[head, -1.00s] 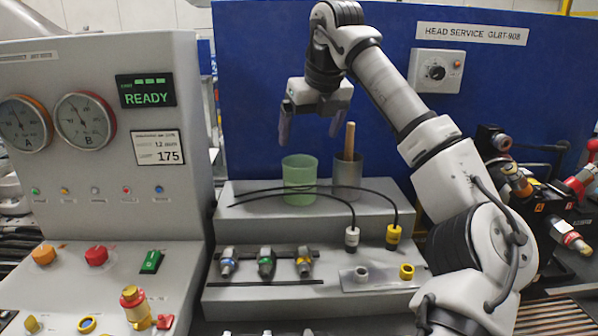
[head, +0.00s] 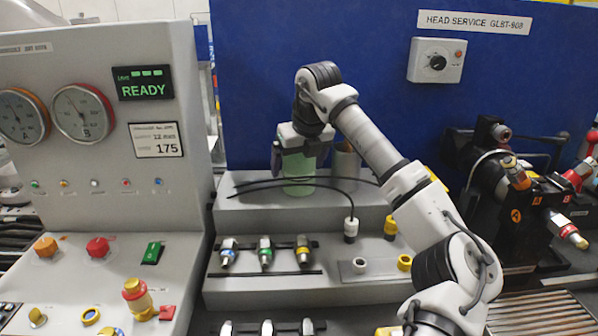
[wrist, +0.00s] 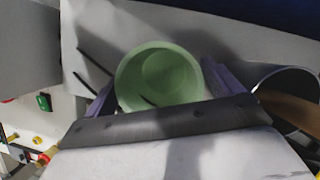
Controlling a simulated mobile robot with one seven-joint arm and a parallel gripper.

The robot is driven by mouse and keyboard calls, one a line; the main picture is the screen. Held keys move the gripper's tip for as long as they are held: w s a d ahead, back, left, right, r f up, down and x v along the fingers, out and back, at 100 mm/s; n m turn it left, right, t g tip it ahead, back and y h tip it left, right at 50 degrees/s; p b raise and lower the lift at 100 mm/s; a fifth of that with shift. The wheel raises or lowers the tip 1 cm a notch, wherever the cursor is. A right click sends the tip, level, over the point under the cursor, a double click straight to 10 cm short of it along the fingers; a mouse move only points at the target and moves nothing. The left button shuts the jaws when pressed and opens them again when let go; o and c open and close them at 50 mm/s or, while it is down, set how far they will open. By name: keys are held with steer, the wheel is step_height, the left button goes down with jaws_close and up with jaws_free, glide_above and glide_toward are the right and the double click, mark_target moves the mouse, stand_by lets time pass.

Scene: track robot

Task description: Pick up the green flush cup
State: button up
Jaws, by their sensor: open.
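The green flush cup (head: 298,172) stands upright on the top grey shelf, in front of the blue panel. In the wrist view I look down into the open green cup (wrist: 158,75). My gripper (head: 298,160) is over the cup and points down, with its fingers around the cup's upper part. In the wrist view one purple finger of my gripper (wrist: 160,92) is on each side of the cup. The fingers look open; whether either touches the cup I cannot tell. The lower part of the fingers is partly hidden in the wrist view.
A grey cup (head: 345,165) with a wooden handle (wrist: 290,108) stands close right of the green cup. Black cables (head: 250,186) lie across the shelf in front. The control console (head: 100,170) stands left, and several nozzles (head: 265,250) sit on the lower step.

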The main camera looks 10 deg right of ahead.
steer(key=shift+x, duration=0.9)
steer(key=c, duration=1)
steer(key=shift+r, duration=0.1)
steer(key=shift+c, duration=0.2)
